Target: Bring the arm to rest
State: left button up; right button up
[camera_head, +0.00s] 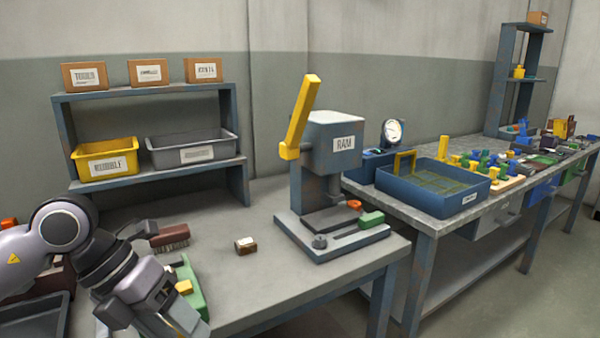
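My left arm comes in from the left over the front left of the near workbench. Its forearm slants down to the right and runs out of the bottom edge, so my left gripper is out of view. My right arm and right gripper do not show. The press marked RAM (334,145) stands on the bench, away from my visible arm links. Its yellow lever (301,115) points up and leans slightly right. An orange-red part (354,204) and a green block (371,219) are at its base.
A green fixture (188,283) lies partly behind my forearm. A brush (170,238) and a small brown block (246,246) lie on the near bench (285,285). A shelf with a yellow bin (105,160) and a grey bin (192,150) stands behind. A blue tray (433,188) sits on the right bench.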

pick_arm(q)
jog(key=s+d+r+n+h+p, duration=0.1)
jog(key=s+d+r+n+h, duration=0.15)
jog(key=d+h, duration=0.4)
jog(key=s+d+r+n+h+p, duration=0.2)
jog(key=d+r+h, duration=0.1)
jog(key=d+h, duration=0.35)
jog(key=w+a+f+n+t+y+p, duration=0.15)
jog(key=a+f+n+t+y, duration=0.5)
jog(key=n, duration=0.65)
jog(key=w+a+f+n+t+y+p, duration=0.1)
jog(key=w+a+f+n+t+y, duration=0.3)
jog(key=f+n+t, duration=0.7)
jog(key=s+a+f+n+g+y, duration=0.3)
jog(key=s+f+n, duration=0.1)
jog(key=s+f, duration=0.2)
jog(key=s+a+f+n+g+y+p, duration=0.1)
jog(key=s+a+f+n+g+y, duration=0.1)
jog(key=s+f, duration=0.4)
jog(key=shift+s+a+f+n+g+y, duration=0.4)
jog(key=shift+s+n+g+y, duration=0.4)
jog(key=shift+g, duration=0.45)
